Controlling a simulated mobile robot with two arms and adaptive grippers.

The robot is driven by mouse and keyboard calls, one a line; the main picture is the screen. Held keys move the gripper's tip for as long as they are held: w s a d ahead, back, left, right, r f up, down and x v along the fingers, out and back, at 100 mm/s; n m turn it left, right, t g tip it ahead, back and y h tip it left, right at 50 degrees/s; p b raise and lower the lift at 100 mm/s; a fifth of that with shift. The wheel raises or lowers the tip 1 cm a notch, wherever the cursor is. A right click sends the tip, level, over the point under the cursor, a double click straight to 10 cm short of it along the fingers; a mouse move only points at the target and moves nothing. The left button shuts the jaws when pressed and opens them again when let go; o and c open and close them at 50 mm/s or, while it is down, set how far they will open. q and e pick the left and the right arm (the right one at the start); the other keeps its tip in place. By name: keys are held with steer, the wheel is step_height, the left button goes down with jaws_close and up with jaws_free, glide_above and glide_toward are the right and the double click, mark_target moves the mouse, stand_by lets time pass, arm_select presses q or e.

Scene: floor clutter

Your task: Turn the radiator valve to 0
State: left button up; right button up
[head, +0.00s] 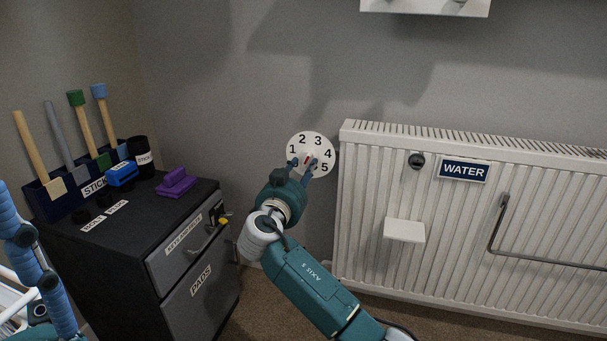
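The radiator valve dial (326,145) is a white disc on the wall, left of the radiator, with the numbers 1 to 5 visible. A small red mark at its middle slants up and to the right, roughly toward 3. No 0 shows; the lower left of the dial is hidden by my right gripper. My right gripper (303,162) is at the dial, its two blue fingers apart, one on each side of the red mark. I cannot tell whether they press on the knob. My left arm shows at the left edge; its gripper is out of view.
A white radiator (375,230) with a WATER sign (464,170), a small white ledge (404,231) and a bent metal bar (493,235) stands at the right. A dark drawer cabinet (130,240) at the left holds tools, a blue block (121,174) and purple blocks (176,185).

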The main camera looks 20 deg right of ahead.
steer(key=shift+w+d, duration=0.2)
steer(key=shift+w, duration=0.05)
jaws_close()
